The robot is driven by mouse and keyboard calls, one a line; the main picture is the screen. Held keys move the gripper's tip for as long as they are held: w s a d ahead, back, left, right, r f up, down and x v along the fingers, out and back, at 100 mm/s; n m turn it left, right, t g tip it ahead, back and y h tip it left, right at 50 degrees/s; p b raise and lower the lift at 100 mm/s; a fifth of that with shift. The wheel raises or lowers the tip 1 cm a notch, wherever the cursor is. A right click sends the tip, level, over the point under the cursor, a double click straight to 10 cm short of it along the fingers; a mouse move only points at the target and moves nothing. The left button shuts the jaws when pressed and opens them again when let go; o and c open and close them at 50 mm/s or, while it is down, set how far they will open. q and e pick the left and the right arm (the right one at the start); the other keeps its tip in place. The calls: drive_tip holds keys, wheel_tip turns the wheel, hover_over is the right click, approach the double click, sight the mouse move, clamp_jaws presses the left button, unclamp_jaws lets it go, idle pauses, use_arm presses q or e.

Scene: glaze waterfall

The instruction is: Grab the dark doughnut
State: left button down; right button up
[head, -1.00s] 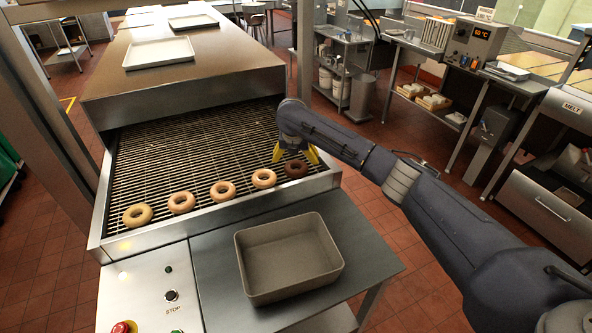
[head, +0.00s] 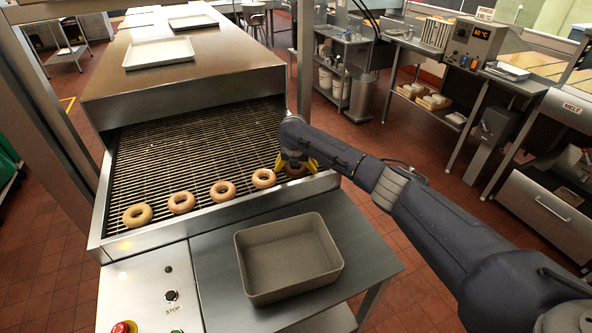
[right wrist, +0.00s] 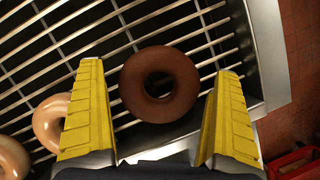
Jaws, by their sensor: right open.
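The dark doughnut (right wrist: 160,108) lies flat on the wire conveyor at its near right corner. In the right wrist view it sits between the two yellow fingers of my right gripper (right wrist: 157,115), with a gap on each side. In the head view my right gripper (head: 296,164) is over the dark doughnut (head: 294,172) and hides most of it. The right gripper is open. My left gripper is not in view.
Several light doughnuts (head: 224,191) lie in a row to the left on the conveyor (head: 190,150). A metal rim borders the conveyor close to the dark doughnut. An empty grey bin (head: 288,258) stands on the side table (head: 367,246). A stop-button panel (head: 148,290) is at the near left.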

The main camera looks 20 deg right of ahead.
drive_tip(key=shift+c, duration=0.6)
drive_tip(key=c, duration=1)
drive_tip(key=shift+r, duration=0.15)
